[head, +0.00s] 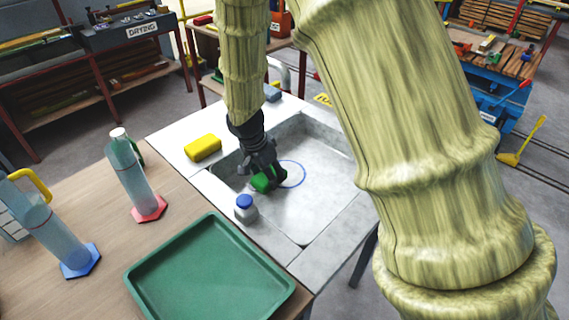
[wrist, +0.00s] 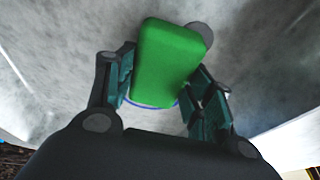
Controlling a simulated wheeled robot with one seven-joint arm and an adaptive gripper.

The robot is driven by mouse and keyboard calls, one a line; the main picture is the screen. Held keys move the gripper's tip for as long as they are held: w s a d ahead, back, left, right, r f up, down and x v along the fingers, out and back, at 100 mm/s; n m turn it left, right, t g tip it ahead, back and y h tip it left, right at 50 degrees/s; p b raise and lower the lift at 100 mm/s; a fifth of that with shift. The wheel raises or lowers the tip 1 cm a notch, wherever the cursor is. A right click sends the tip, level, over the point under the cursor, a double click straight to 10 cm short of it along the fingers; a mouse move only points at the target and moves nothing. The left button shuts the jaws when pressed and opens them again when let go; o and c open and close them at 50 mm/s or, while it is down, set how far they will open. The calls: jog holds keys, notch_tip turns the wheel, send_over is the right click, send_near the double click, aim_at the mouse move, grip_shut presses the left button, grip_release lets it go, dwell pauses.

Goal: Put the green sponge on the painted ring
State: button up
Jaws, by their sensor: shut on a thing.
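The green sponge (head: 262,183) is held between the fingers of my gripper (head: 266,176), inside the grey sink basin. The wrist view shows the sponge (wrist: 167,62) between the two dark fingers of my gripper (wrist: 165,88). The painted ring (head: 300,176) is a thin blue circle on the basin floor; its left part is hidden behind my gripper and the sponge. In the wrist view a blue arc of the ring (wrist: 150,105) shows just below the sponge. I cannot tell whether the sponge touches the floor.
The sink (head: 318,222) has raised walls around the basin. A yellow sponge (head: 203,148) lies on its left rim, and a blue-capped jar (head: 245,209) stands at the front left. A green tray (head: 210,275) and tall cylinders (head: 140,185) are on the wooden table.

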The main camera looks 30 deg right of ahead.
jog(key=d, duration=0.2)
jog(key=w+d, duration=0.1)
jog(key=d, duration=0.1)
jog(key=w+d+p, duration=0.1)
jog(key=d, duration=0.1)
jog(key=shift+d, duration=0.35)
jog(key=shift+w+a+f, duration=0.1)
jog(key=shift+f, duration=0.45)
jog(key=shift+f, duration=0.15)
jog(key=o, duration=0.8)
jog(key=v, duration=1.2)
